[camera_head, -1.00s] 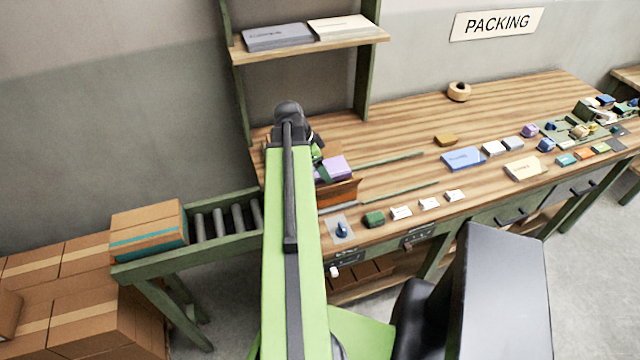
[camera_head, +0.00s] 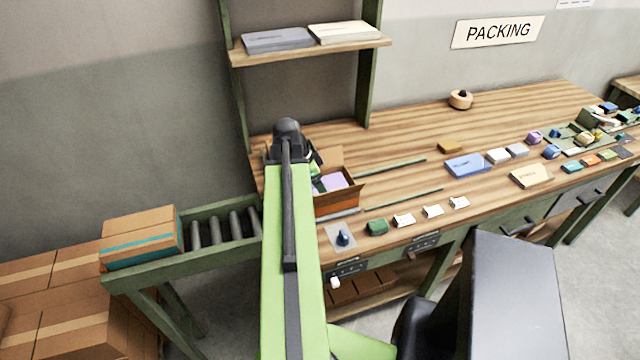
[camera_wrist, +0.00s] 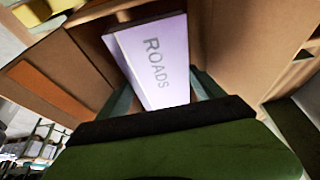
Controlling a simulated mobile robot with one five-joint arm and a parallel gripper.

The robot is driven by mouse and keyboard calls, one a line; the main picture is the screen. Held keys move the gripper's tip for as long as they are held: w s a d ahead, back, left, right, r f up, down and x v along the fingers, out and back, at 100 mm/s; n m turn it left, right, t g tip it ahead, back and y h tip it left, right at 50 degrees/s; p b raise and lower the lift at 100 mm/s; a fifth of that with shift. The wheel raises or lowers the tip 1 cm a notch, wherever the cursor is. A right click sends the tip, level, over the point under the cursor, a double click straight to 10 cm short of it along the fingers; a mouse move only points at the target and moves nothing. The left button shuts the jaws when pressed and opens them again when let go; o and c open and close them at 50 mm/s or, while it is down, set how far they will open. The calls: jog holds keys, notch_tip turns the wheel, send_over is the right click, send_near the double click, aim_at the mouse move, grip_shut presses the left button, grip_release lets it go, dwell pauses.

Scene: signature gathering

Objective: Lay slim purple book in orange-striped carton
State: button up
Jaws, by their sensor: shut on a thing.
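The slim purple book (camera_wrist: 153,62), with "ROADS" on its cover, is between the fingers of my gripper (camera_wrist: 165,95) in the wrist view. My gripper is shut on it. In the head view the purple book (camera_head: 333,182) shows inside the open carton (camera_head: 337,205), below its rim, partly hidden by my arm. The carton is brown cardboard with its flaps open, and an orange stripe (camera_wrist: 48,88) shows on a flap in the wrist view. I cannot tell whether the book touches the carton floor.
A roller conveyor (camera_head: 215,232) with a teal-striped carton (camera_head: 142,236) is at the left. The packing table (camera_head: 415,130) holds a tape roll (camera_head: 460,99), a blue box (camera_head: 466,165) and several small items. A shelf (camera_head: 310,49) stands behind my arm.

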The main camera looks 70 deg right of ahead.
jog(key=shift+f, duration=0.3)
jog(key=o, duration=1.3)
jog(key=shift+r, duration=0.15)
jog(key=shift+r, duration=0.25)
jog(key=p+v, duration=1.2)
jog(key=shift+r, duration=0.3)
